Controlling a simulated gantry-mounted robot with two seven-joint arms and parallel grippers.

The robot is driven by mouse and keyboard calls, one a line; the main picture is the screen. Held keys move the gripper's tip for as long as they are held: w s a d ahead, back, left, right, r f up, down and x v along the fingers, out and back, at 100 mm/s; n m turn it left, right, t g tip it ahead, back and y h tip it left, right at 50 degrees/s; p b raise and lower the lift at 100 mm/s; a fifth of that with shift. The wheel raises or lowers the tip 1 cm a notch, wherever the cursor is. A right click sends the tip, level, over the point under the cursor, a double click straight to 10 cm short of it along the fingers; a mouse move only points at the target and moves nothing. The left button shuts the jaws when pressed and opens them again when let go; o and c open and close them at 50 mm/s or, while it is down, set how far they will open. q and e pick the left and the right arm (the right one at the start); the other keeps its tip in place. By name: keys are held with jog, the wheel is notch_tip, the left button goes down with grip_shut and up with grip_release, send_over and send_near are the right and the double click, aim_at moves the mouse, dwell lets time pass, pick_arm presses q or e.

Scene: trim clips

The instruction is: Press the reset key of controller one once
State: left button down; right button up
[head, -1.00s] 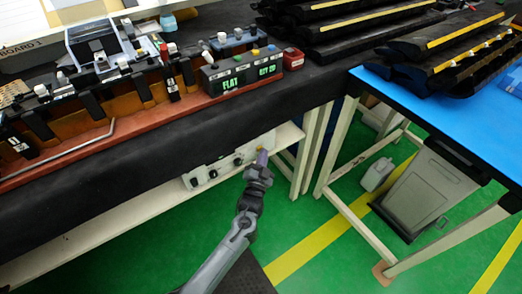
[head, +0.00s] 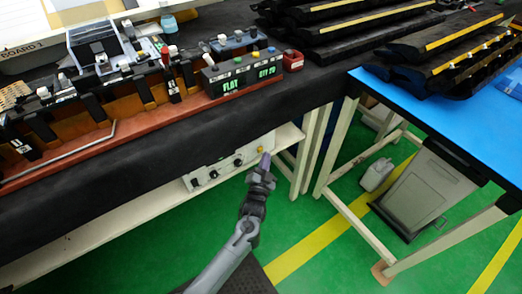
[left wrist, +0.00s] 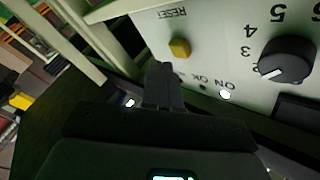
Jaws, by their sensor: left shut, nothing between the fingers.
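A white controller panel (head: 226,166) with dark knobs sits under the black-topped bench in the head view. Its yellow reset key (head: 260,149) shows at the panel's right end. In the left wrist view the key (left wrist: 179,48) is a small yellow block beside the printed word RESET, on the white panel (left wrist: 215,50). I cannot read a controller number. My left gripper (head: 265,160) is shut and empty, its tip just below and right of the key in the head view. In the left wrist view the fingertips (left wrist: 161,68) appear just short of the key. My right gripper is not in view.
A black dial (left wrist: 286,59) and small lights (left wrist: 225,94) sit near the key. The bench edge (head: 170,130) overhangs the panel, and a pale leg frame (head: 306,150) stands to its right.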

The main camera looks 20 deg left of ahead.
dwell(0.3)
pick_arm(q)
jog(key=s+d, duration=0.1)
jog(key=d+p, duration=0.1)
jog(key=s+d+p, duration=0.1)
jog(key=d, duration=0.1)
jog(key=shift+s+d, duration=0.1)
jog(key=shift+s, duration=0.2)
dwell(0.7)
jog(key=shift+s, duration=0.1)
